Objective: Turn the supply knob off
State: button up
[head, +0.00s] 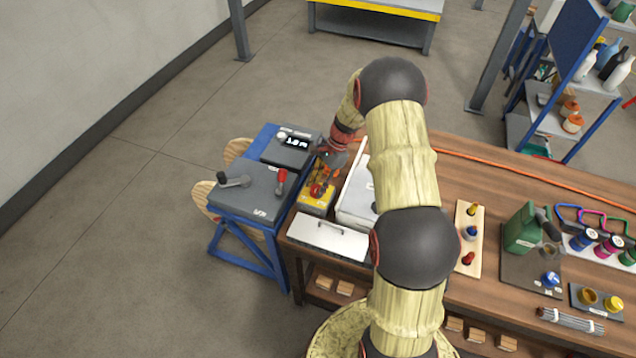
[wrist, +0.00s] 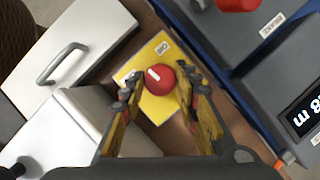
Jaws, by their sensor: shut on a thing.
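The red round knob (wrist: 161,79) with a white mark sits on a yellow box (wrist: 148,102) in the wrist view. The white mark lies toward the upper left of the knob. My gripper (wrist: 156,88) has one finger on each side of the knob and is shut on it. In the head view, the knob (head: 317,190) is partly hidden by my gripper (head: 324,178), above the yellow box (head: 315,207) at the bench's left end.
Left of the bench stands a blue-framed stand with a grey panel (head: 246,196), a red-handled lever (head: 281,180) and a display box (head: 291,143). A white box with a handle (head: 328,238) and a grey-white case (head: 356,203) sit close to the yellow box.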

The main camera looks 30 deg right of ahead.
jog(key=n+g, duration=0.1)
jog(key=n, duration=0.1)
jog(key=n+p, duration=0.1)
jog(key=n, duration=0.1)
jog(key=shift+w+n+g, duration=0.15)
jog(key=shift+n+g, duration=0.15)
jog(key=shift+g, duration=0.1)
jog(key=shift+w+n+g+h+p, duration=0.1)
jog(key=shift+n+g+h+p, duration=0.35)
jog(key=shift+n, duration=1.15)
jog(key=o, duration=1.2)
jog(key=shift+c, duration=0.2)
jog(key=shift+r, duration=0.1)
jog(key=v, duration=1.1)
jog(key=shift+w+r, duration=0.25)
jog(key=shift+r, duration=0.1)
